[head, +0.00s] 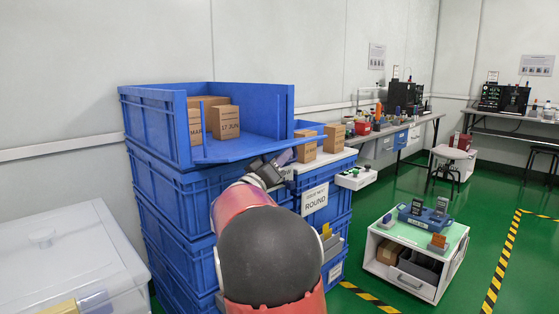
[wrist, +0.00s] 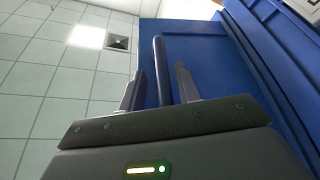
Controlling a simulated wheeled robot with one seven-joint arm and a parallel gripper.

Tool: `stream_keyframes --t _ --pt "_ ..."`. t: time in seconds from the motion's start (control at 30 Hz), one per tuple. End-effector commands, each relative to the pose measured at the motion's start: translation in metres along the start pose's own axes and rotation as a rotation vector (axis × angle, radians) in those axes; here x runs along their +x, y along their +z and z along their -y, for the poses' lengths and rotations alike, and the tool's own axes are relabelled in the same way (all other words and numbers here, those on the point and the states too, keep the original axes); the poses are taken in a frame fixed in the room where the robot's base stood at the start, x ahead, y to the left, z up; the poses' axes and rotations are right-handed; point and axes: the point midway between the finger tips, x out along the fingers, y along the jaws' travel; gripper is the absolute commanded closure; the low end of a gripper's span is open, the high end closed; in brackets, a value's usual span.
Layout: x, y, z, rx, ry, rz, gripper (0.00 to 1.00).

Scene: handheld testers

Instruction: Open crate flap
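The top blue crate (head: 160,118) stands on a stack of blue crates, its front opening showing cardboard boxes inside. Its blue flap (head: 250,149) is folded down and outward, close to level, at the front of the opening. My gripper (head: 277,163) is at the flap's outer edge, just below it in the head view. In the wrist view my gripper (wrist: 160,92) is open, with a dark blue bar (wrist: 160,65) between its fingers. Narrow gaps show on both sides of the bar. A broad blue panel (wrist: 205,60) lies behind it. The fingertips are hard to see in the head view.
Cardboard boxes (head: 223,121) sit in the crate; more boxes (head: 334,137) stand to its right. A white lidded bin (head: 70,255) is at the left. A low white cart (head: 405,285) stands on the green floor at right, with free floor beyond it.

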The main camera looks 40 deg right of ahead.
Motion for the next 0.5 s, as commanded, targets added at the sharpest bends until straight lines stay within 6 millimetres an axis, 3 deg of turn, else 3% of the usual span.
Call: stream_keyframes --t 0.27,0.5 --pt "-0.006 0.0 0.0 0.001 0.001 0.0 0.67" --pt "-0.046 0.0 0.001 0.002 -0.003 -0.002 0.67"
